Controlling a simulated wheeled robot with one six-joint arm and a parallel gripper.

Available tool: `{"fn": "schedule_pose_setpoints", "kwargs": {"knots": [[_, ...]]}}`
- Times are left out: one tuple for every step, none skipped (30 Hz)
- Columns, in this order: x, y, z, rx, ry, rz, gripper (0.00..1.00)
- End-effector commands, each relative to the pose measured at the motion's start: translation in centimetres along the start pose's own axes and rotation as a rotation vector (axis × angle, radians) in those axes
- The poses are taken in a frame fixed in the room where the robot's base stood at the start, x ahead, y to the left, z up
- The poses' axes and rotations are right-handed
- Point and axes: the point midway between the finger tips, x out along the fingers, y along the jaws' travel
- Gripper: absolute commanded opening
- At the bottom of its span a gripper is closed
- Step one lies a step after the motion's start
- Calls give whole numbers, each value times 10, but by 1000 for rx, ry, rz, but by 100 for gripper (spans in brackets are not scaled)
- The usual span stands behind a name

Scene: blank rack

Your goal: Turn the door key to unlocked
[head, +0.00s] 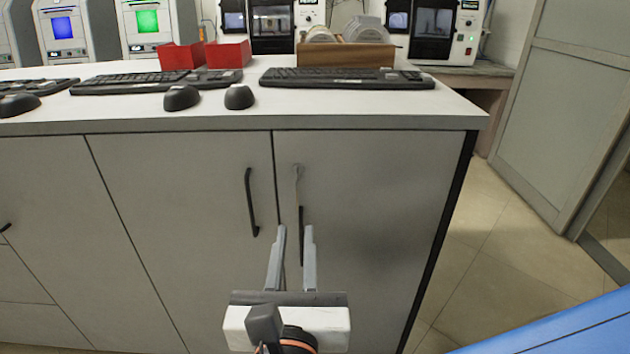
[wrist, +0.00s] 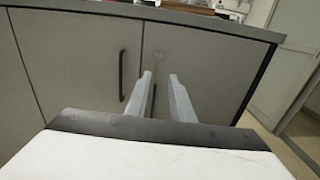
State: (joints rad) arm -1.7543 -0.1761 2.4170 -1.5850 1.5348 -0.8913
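A small metallic key (head: 297,172) shows on the upper left part of the right cabinet door (head: 375,190), close to the seam between the doors. It is small and dim, so I cannot tell its turn exactly. In the wrist view the key (wrist: 158,55) lies just above and between the fingertips. My gripper (head: 294,229) is open and empty, with its two fingers apart and pointing at the cabinet front, below the key in the picture. The gripper (wrist: 161,75) also shows in the wrist view. Nothing is between its fingers that I can see held.
A black handle (head: 301,222) is on the right door, partly behind the fingers. Another black handle (head: 251,203) is on the left door. Keyboards (head: 346,78), mice (head: 240,97) and red bins (head: 228,54) stand on the counter. Tiled floor (head: 470,225) is open at right.

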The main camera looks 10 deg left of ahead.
Motion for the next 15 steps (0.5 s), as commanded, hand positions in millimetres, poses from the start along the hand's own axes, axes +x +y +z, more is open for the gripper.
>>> {"fn": "schedule_pose_setpoints", "kwargs": {"knots": [[-3, 4, 1, -6, -6, 10, 22], [-4, 5, 1, -8, -9, 14, 22], [-4, 6, 2, -10, -12, 17, 22], [-3, 6, 2, -11, -13, 18, 22], [-2, 6, 2, -11, -13, 17, 22], [1, 6, 2, -11, -13, 16, 22], [3, 6, 2, -10, -13, 15, 22], [5, 6, 2, -10, -13, 14, 22], [9, 6, 2, -10, -12, 14, 22], [12, 6, 2, -10, -12, 13, 22], [15, 6, 2, -10, -12, 13, 22], [19, 6, 2, -10, -12, 13, 22], [23, 5, 2, -10, -12, 12, 22], [26, 5, 2, -10, -12, 12, 22], [30, 6, 2, -10, -11, 13, 22]]}}
